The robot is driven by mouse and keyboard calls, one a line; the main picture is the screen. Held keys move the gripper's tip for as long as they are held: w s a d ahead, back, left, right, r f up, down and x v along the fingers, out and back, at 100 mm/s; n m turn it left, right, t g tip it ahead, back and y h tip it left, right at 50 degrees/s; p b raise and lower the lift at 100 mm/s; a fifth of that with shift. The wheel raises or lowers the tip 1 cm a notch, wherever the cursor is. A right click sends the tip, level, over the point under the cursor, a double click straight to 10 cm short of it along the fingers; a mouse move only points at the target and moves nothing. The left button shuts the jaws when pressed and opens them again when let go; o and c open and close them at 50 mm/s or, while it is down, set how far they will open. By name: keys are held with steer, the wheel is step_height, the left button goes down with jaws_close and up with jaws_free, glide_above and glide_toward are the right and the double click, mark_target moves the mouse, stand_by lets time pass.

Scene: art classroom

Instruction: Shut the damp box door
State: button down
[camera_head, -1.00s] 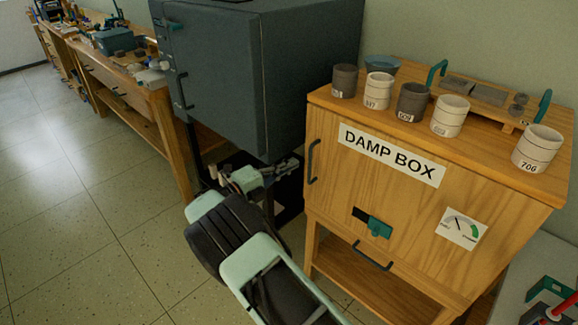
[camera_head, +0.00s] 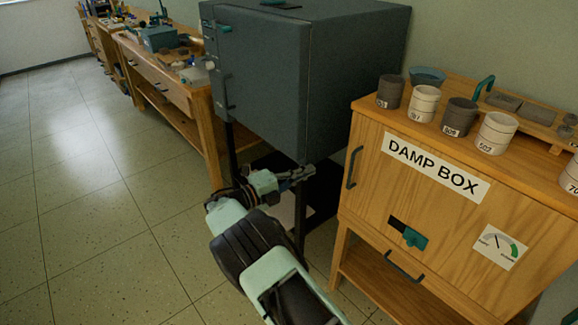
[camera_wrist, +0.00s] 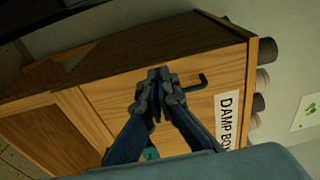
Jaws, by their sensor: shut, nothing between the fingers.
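The damp box (camera_head: 447,205) is a wooden cabinet on legs at the right of the head view, with a "DAMP BOX" label (camera_head: 434,168) on its front door. A dark handle (camera_head: 353,167) is at the door's left edge, and a teal latch (camera_head: 410,235) sits lower down. The door looks flush with the cabinet; I see no clear gap. My gripper (camera_head: 302,173) is left of the box, apart from it. In the wrist view my gripper (camera_wrist: 157,76) has its fingertips together and empty, with the door handle (camera_wrist: 190,83) just beyond them.
A grey metal cabinet (camera_head: 260,75) on dark legs stands left of the damp box, close behind my gripper. Several pots, including a white one (camera_head: 496,132), stand on the box top. A wooden workbench (camera_head: 165,80) runs further back. The tiled floor (camera_head: 90,220) at left is clear.

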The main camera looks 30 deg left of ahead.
steer(key=shift+w+a+b, duration=0.15)
steer(key=shift+a+b, duration=0.5)
steer(key=shift+a, duration=0.75)
steer(key=shift+w+a+b, duration=0.15)
steer(key=shift+a+b, duration=0.5)
steer(key=shift+a, duration=0.75)
